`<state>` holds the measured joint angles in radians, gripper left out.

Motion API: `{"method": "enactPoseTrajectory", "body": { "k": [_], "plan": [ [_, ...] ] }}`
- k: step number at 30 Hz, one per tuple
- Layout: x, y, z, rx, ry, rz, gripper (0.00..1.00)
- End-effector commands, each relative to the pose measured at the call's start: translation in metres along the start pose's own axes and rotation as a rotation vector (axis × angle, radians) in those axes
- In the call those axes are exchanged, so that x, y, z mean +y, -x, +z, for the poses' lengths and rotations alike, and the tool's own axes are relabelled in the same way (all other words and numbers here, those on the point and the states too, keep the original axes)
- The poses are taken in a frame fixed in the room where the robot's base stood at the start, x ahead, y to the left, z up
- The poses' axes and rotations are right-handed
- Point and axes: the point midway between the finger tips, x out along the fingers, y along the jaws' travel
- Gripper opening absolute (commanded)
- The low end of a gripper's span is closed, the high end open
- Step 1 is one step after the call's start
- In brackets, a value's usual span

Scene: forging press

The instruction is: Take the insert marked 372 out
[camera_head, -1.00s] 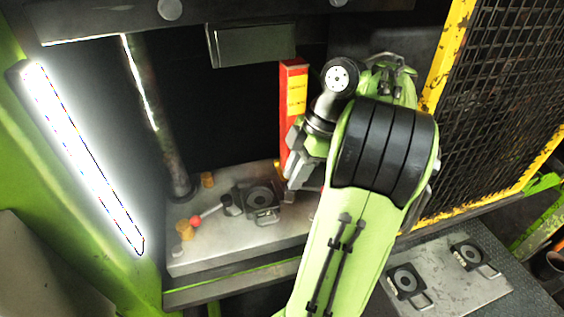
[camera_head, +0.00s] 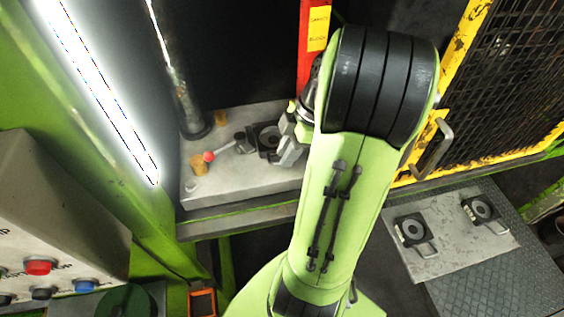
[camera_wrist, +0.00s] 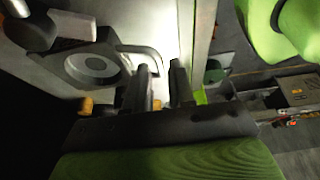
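A dark square insert with a round ring (camera_head: 268,136) lies on the press bed, and it also shows in the wrist view (camera_wrist: 92,66) with its loop handle (camera_wrist: 150,52) toward my gripper. No number on it can be read. My gripper (camera_wrist: 160,78) is open, its two dark fingers apart and the handle's end close to the gap between them. I cannot tell if they touch. In the head view my arm partly hides the gripper and the insert's right side. Two similar inserts (camera_head: 411,229) (camera_head: 480,209) lie on a plate outside, their markings unreadable.
A red-knobbed lever (camera_head: 209,156) lies left of the insert, near brass-coloured posts (camera_head: 198,164). A dark column (camera_head: 190,115) stands behind. The yellow mesh guard (camera_head: 500,80) is at right. A button panel (camera_head: 55,235) is at lower left.

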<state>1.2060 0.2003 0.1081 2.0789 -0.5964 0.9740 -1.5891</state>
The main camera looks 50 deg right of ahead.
Motion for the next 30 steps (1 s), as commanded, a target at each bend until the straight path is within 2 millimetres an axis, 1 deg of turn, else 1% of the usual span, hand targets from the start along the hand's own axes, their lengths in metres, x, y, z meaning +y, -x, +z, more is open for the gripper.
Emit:
{"method": "enactPoseTrajectory", "body": {
  "k": [1, 3, 6, 10, 17, 21, 22, 30],
  "plan": [
    [-0.001, -0.011, 0.000, 0.001, 0.000, -0.004, 0.23],
    [-0.001, -0.022, 0.000, 0.001, 0.000, -0.004, 0.23],
    [0.000, -0.032, 0.000, 0.001, 0.000, -0.001, 0.23],
    [0.000, -0.037, 0.000, -0.001, 0.002, 0.000, 0.23],
    [0.000, -0.037, 0.000, -0.001, 0.001, 0.001, 0.23],
    [0.000, -0.037, 0.000, 0.000, 0.000, 0.000, 0.02],
    [0.000, -0.037, 0.000, 0.000, 0.000, 0.000, 0.00],
    [0.000, -0.036, 0.000, 0.000, 0.000, 0.001, 0.00]
  ]
}}
